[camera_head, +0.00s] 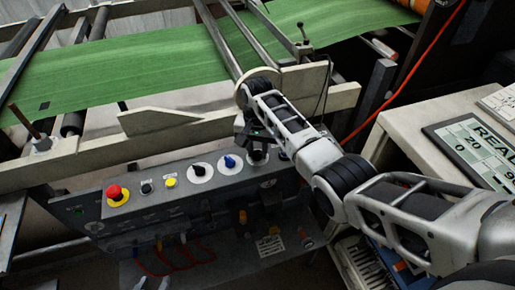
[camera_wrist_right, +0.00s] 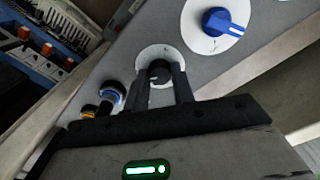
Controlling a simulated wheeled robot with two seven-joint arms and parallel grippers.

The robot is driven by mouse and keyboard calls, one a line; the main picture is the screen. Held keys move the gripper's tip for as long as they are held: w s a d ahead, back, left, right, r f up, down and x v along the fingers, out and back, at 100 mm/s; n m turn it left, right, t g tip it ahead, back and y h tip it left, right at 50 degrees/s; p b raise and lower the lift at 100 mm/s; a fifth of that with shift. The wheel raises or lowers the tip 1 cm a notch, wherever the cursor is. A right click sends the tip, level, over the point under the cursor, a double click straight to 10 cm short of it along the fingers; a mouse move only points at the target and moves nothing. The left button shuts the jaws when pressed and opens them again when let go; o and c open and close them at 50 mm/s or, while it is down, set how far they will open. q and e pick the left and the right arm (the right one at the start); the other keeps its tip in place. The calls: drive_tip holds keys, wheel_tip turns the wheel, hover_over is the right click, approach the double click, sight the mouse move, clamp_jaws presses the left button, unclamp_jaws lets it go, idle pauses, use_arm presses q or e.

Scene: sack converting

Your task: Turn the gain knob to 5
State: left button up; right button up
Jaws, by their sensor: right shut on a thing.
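A control panel (camera_head: 160,208) holds a row of knobs and buttons on its upper face. My right gripper (camera_head: 257,147) reaches down to a black knob on a white dial (camera_head: 259,161). In the right wrist view the fingers (camera_wrist_right: 160,76) are shut on this black knob (camera_wrist_right: 159,68), one on each side. The dial's marks and any name label are too small to read, so I cannot tell its setting or confirm that it is the gain knob. My left gripper is not in view.
A blue knob (camera_head: 230,162) is just left of the held knob, with another black knob (camera_head: 199,170) beyond it. A red emergency button (camera_head: 116,194) and a yellow button (camera_head: 170,183) are further left. Green web (camera_head: 150,73) runs behind; a readout panel (camera_head: 480,145) lies right.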

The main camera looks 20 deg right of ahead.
sight(258, 152)
drive_tip(key=o, duration=1)
wheel_tip(258, 152, up, 16)
idle(0.4)
